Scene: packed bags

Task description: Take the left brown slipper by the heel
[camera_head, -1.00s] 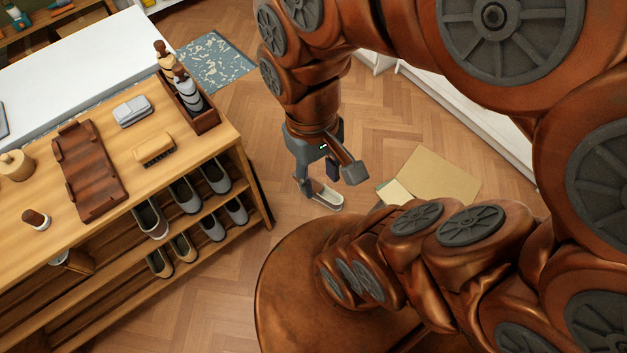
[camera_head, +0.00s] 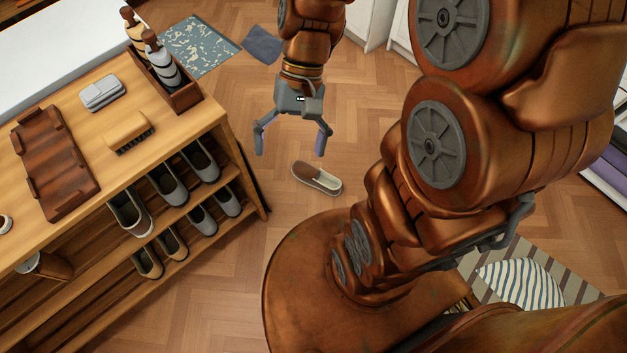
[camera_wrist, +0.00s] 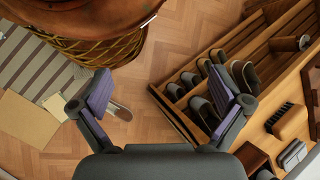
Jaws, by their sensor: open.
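A single brown slipper (camera_head: 304,174) with a cream inside lies on the wooden floor in the head view. Its closed brown toe points left and its open heel end points right. My gripper (camera_head: 290,152) is open and empty above the floor, apart from the slipper and further back in the head view. In the wrist view, the slipper (camera_wrist: 121,111) shows just right of the left finger of my gripper (camera_wrist: 160,88), which hides part of it. I see no second slipper like it on the floor.
A wooden shoe bench (camera_head: 232,150) stands at the left, with several grey and tan shoes on its shelves. On its top are a brown tray (camera_head: 55,160), a brush (camera_head: 128,131) and a bottle box (camera_head: 182,98). A striped rug (camera_head: 575,285) lies at the right. Floor around the slipper is clear.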

